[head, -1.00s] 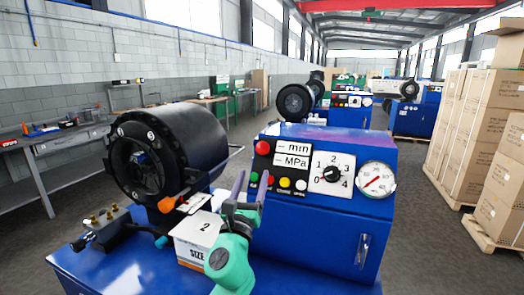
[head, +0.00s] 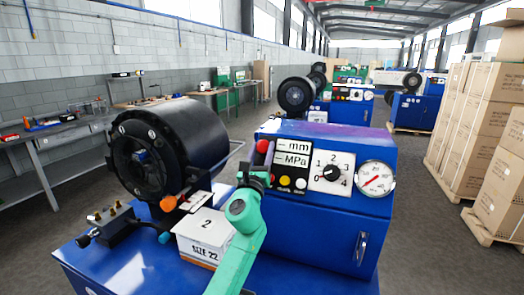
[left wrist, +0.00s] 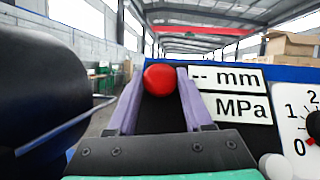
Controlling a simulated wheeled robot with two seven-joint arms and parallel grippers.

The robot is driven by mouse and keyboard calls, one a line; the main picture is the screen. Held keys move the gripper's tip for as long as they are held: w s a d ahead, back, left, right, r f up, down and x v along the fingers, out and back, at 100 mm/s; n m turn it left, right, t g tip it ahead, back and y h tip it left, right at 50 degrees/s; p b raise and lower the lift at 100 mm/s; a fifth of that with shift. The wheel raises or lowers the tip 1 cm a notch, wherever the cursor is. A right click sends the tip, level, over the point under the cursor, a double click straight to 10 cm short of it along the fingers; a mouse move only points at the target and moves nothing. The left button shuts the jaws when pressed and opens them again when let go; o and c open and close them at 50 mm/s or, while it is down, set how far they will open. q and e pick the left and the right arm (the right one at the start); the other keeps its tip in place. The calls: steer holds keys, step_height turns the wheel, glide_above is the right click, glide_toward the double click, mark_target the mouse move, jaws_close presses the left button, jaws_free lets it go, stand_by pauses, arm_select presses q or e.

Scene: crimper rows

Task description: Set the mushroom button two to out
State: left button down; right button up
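The red mushroom button (head: 262,146) is at the upper left of the control panel on the blue machine behind the box marked 2. It also shows in the left wrist view (left wrist: 159,80), between the purple fingers. My left gripper (head: 261,158) is at the button, with one finger on each side and no clear gap seen. It looks shut on the button. The button's stem and base are hidden, so I cannot tell how far it stands out. My right gripper is in neither view.
The panel has a dial (head: 332,172), a gauge (head: 375,178), a display (head: 293,153) and small buttons close right of my left gripper. A black crimper head (head: 165,148) and a white box (head: 206,238) stand to the left. Stacked cartons (head: 470,125) are at right.

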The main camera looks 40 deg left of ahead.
arm_select(q)
steer(key=shift+s+d+r+p, duration=0.15)
steer(key=shift+s+r+p, duration=0.2)
steer(key=shift+p, duration=0.3)
steer(key=shift+f, duration=0.1)
steer(key=c, duration=0.6)
jaws_free()
steer(key=shift+s, duration=0.15)
